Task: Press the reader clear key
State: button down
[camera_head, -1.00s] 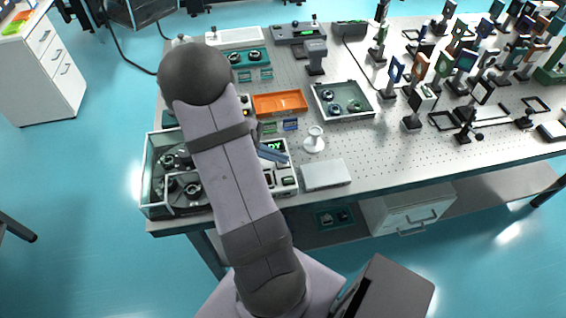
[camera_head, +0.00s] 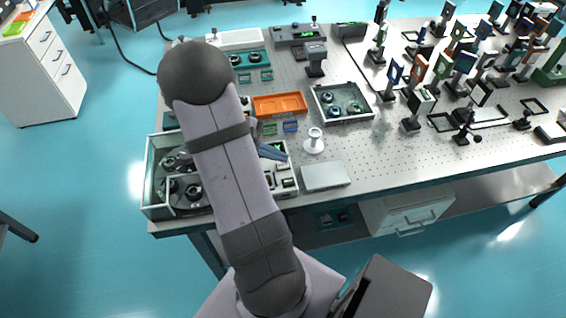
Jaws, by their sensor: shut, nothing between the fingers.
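The reader (camera_head: 291,192) is a pale box at the front left of the optical table, partly hidden behind my arm. Small dark keys (camera_head: 288,183) show on its right part; I cannot tell which is the clear key. My gripper (camera_head: 277,154), a blue-grey shape beside my arm, is over the back part of the reader. It is shut with nothing held. Whether it touches a key cannot be seen. No green lettering shows on the reader's display area now.
A clear-walled case (camera_head: 150,190) stands left of the reader. A flat silver box (camera_head: 325,177) and a white stand (camera_head: 314,142) are to its right. An orange tray (camera_head: 279,104) lies behind. Many optic mounts crowd the right of the table.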

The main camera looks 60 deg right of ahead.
aim_at(278, 166)
jog(key=shift+r, duration=0.15)
jog(key=shift+r+p, duration=2)
jog(key=shift+r, duration=0.4)
